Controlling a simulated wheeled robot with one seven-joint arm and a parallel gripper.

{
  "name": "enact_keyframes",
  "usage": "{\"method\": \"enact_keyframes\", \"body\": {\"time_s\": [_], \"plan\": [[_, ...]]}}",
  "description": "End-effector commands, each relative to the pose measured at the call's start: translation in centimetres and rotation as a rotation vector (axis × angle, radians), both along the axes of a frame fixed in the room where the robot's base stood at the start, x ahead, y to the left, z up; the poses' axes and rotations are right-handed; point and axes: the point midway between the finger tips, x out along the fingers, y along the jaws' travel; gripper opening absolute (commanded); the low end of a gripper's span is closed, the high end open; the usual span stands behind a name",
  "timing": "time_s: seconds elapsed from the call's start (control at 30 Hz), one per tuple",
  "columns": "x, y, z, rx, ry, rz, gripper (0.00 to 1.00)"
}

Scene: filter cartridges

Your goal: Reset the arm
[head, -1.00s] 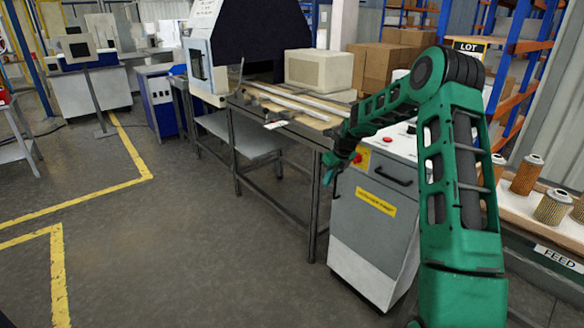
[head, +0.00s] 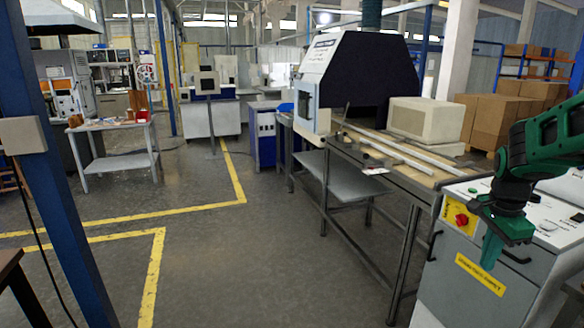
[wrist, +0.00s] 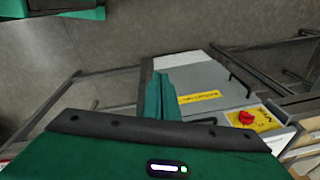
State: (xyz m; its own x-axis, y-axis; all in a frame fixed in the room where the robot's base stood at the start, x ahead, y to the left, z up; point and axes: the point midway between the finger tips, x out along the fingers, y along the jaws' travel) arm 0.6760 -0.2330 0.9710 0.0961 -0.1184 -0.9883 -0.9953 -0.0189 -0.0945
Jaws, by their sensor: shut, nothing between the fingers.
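My green gripper (head: 492,243) is at the right of the head view, pointing down in front of the grey control cabinet (head: 470,300). Its fingers are together with nothing between them. In the wrist view the shut fingers (wrist: 162,97) show in the middle, with the cabinet (wrist: 205,80) behind them. The forearm enters the head view from the right edge; the rest of my arm is out of view there.
The cabinet has a red knob (head: 461,219) on a yellow plate and a yellow label. A long workbench (head: 400,180) with rails stands left of it. A blue post (head: 50,180) stands at left. Open floor with yellow lines lies between.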

Motion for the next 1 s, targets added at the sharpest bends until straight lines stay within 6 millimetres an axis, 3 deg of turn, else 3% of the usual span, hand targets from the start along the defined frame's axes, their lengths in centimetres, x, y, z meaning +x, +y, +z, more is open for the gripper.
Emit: {"method": "enact_keyframes", "body": {"time_s": [0.03,0.23,0.5,0.7,1.0], "plan": [[-2.3,0.4,0.8,-0.009,0.017,0.072,0.00],[-10.9,1.7,2.0,-0.015,0.091,0.381,0.00],[-21.3,4.4,1.4,0.035,0.144,0.789,0.00],[-25.1,5.7,0.5,0.066,0.147,0.964,0.00],[-25.8,6.0,0.3,0.074,0.149,1.002,0.00]]}}
